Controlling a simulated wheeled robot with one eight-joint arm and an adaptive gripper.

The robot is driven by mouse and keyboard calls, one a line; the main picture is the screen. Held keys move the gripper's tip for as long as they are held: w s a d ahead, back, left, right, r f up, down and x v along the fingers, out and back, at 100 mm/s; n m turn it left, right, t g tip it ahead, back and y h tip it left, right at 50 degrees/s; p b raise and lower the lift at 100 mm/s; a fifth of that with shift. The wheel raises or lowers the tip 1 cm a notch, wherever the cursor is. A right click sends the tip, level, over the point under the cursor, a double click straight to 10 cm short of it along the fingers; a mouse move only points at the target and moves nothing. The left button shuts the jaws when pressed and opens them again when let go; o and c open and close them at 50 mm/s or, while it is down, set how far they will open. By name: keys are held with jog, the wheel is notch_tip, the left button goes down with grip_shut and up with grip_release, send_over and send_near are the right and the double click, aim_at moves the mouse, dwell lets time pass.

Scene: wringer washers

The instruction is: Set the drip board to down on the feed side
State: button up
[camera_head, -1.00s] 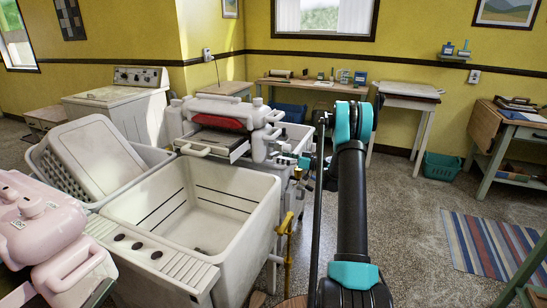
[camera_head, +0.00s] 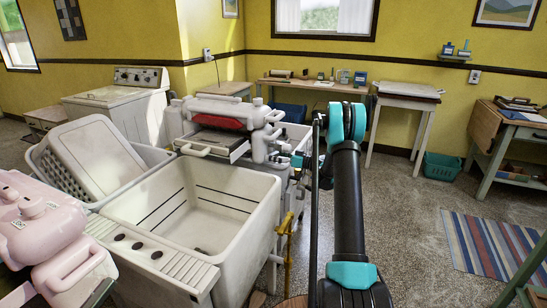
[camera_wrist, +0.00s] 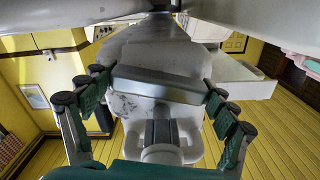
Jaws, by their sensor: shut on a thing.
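The white wringer (camera_head: 222,108) with a red roller stands behind the pale laundry tub. A flat tray-like board with a handle (camera_head: 203,150) juts from under it toward the tub; I take it for the drip board. My gripper is at the wringer's right end, mostly hidden behind my arm in the head view. In the wrist view my gripper's green fingers (camera_wrist: 160,88) are closed on both sides of a pale grey part (camera_wrist: 160,82) of the machine. I cannot tell which part it is.
The empty tub (camera_head: 205,215) fills the front middle, with a white basket (camera_head: 95,160) at left and pink machine parts (camera_head: 45,225) in front. A brass tap (camera_head: 288,225) stands by the tub's right side. The floor (camera_head: 410,215) at right is open up to a striped rug (camera_head: 490,243).

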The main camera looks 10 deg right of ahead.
jog(key=c, duration=0.4)
jog(key=shift+c, duration=0.2)
jog(key=shift+n, duration=2.9)
jog(key=o, duration=1.6)
jog(key=shift+c, duration=0.2)
jog(key=v, duration=1.2)
